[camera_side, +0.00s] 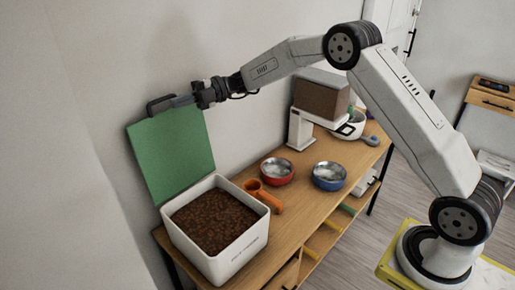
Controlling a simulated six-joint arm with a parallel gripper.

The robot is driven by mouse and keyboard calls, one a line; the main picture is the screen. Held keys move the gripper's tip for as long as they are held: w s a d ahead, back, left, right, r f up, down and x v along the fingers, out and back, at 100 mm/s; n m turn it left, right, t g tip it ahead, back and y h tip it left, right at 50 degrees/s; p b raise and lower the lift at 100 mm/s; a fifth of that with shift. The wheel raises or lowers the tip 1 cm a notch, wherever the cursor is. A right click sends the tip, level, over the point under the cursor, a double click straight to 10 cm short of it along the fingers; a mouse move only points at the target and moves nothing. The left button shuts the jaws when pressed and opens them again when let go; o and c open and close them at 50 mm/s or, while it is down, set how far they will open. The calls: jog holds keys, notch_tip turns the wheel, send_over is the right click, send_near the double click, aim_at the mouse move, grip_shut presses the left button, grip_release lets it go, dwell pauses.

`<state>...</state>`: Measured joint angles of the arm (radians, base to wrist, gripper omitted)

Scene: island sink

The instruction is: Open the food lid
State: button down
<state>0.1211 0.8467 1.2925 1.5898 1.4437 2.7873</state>
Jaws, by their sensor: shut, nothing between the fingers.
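The food container (232,256) is a white box full of brown kibble (213,220), standing at the near left end of the wooden table. Its green lid (171,153) stands raised at the container's back edge, leaning back toward the wall. A dark handle (160,104) shows at the lid's top edge. My gripper (178,101) is shut at the lid's top, beside the handle, with nothing visible between its fingers. Whether the fingers touch the lid or handle cannot be told.
An orange scoop (264,196) lies right of the container. A red bowl (277,171) and a blue bowl (329,176) stand farther along the table (300,205). A white and brown dispenser (320,95) stands behind them. The wall is close behind the lid.

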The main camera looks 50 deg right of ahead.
jog(key=v, duration=1)
jog(key=shift+r, duration=0.1)
jog(key=s+a+f+n+g+h, duration=0.3)
jog(key=s+f+n+h, duration=0.65)
jog(key=s+n, duration=0.45)
jog(key=s+d+f+n+h, duration=0.2)
jog(key=s+n, duration=0.5)
jog(key=n, duration=0.6)
jog(key=s+d+f+n+t+h, duration=0.1)
jog(key=s+f+n+h, duration=0.3)
jog(key=s+n, duration=0.4)
jog(key=n+h, duration=0.1)
jog(key=n, duration=0.5)
jog(key=shift+s+d, duration=0.2)
jog(key=shift+d, duration=0.15)
